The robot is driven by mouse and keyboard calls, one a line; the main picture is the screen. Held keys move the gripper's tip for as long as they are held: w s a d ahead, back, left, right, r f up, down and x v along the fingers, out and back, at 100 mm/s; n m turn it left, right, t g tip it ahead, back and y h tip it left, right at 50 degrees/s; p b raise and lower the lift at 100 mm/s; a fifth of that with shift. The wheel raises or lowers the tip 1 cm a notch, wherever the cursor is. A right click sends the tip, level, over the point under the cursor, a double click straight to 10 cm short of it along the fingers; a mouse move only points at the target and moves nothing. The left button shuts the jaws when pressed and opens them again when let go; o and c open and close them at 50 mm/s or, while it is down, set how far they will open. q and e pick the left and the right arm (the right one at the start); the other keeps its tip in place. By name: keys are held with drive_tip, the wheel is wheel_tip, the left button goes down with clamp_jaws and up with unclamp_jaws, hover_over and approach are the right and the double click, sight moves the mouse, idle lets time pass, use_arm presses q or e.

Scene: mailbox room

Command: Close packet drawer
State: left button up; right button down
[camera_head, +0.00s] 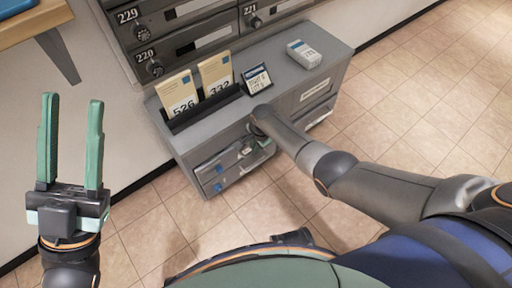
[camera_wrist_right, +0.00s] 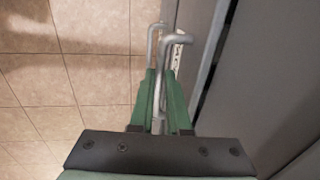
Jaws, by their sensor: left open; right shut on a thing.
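A grey cabinet (camera_head: 215,125) stands against the wall, with drawer fronts (camera_head: 228,168) low on its left front and a labelled grey front (camera_head: 314,90) on its right. My right arm reaches to the cabinet's front, and its gripper is mostly hidden there in the head view. In the right wrist view my right gripper (camera_wrist_right: 160,85) is shut on a silver bar handle (camera_wrist_right: 178,38) beside a grey panel (camera_wrist_right: 195,60). I cannot tell which front is the packet drawer or how far it stands out. My left gripper (camera_head: 71,145) is open, empty and raised, away from the cabinet.
On the cabinet top are two numbered envelopes (camera_head: 178,92) in a dark holder, a small dark sign (camera_head: 257,80) and a white box (camera_head: 304,53). Numbered mailboxes (camera_head: 185,40) are on the wall behind. A wooden table edge (camera_head: 35,22) is at upper left. The tiled floor (camera_head: 410,95) at right is clear.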

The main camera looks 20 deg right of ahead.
drive_tip(key=shift+w+r, duration=0.1)
drive_tip(key=shift+w, duration=0.1)
drive_tip(key=c, duration=0.9)
unclamp_jaws()
drive_tip(key=shift+a, duration=0.1)
use_arm(q)
drive_tip(key=shift+w, duration=0.1)
